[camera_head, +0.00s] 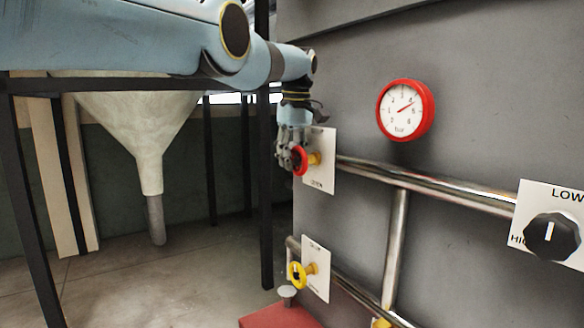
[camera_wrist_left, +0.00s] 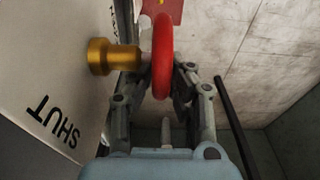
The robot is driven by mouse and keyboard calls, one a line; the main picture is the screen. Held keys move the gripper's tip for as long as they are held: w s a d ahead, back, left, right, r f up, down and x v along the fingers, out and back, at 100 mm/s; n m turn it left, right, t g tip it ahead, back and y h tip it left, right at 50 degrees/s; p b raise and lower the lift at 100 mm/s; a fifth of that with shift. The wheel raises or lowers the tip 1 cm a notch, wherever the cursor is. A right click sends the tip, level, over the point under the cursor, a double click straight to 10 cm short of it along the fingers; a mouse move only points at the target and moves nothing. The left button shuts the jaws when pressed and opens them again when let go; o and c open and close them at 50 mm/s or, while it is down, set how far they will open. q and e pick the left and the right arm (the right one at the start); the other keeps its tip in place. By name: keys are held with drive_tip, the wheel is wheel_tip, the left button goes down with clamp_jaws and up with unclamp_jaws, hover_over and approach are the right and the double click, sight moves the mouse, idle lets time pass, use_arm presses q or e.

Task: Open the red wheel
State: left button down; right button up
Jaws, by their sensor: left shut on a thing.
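The red wheel (camera_head: 300,160) sits on a brass stem that sticks out from a white plate (camera_head: 321,160) on the grey machine wall. My left gripper (camera_head: 288,157) is at the wheel, with its fingers on the rim. In the left wrist view the red wheel (camera_wrist_left: 162,58) stands edge-on between the two fingers of my left gripper (camera_wrist_left: 165,75), and the brass stem (camera_wrist_left: 113,57) runs to the plate at the left. The word SHUT shows on the plate there. The fingers are closed on the wheel. My right gripper is in neither view.
A yellow wheel (camera_head: 297,274) on its own white plate is below. Steel pipes (camera_head: 435,184) run along the wall. A red-rimmed gauge (camera_head: 406,110) and a black knob (camera_head: 552,237) are to the right. A dark post (camera_head: 266,200) and a pale funnel (camera_head: 140,125) stand left.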

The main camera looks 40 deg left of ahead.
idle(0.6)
use_arm(q)
drive_tip(key=c, duration=1.3)
unclamp_jaws()
drive_tip(key=shift+a, duration=0.1)
